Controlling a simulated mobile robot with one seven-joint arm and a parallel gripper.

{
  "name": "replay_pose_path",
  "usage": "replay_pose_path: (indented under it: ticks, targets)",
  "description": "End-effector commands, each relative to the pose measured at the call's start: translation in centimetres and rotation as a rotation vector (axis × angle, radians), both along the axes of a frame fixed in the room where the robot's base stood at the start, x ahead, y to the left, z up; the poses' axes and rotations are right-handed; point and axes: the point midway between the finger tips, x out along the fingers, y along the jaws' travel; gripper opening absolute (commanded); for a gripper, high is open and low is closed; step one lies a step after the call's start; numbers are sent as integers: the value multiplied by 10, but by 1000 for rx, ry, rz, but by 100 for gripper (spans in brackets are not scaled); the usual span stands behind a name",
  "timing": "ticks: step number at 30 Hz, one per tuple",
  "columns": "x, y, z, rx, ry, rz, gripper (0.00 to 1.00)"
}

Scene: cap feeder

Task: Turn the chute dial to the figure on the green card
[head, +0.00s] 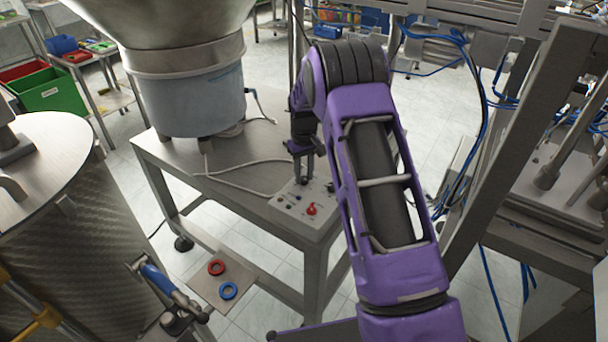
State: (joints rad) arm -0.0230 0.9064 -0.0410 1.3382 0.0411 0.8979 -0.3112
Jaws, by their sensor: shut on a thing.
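A pale control box (290,222) sits on the steel table, with small buttons and a red knob (311,209) on its sloped face. My gripper (303,178) points down at the back part of this box, left of my purple arm. Its fingers are shut on a small dark dial there, which they mostly hide. The dial's figures and pointer are too small to read. The red knob stands free, in front of the fingers. I cannot make out a green card in this view.
A large hopper (190,95) stands on the steel table (160,155) behind the box, with a pale cable between them. A metal drum (60,230) is at the left. A red ring (216,267) and a blue ring (228,291) lie on a low plate. Steel framing rises at the right.

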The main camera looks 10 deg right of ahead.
Motion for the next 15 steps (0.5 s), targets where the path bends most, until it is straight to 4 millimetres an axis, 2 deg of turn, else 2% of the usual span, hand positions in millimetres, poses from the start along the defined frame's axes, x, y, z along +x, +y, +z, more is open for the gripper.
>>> replay_pose_path:
  ticks: [15]
  targets:
    - [0,0,1,-1,-1,-491,0]
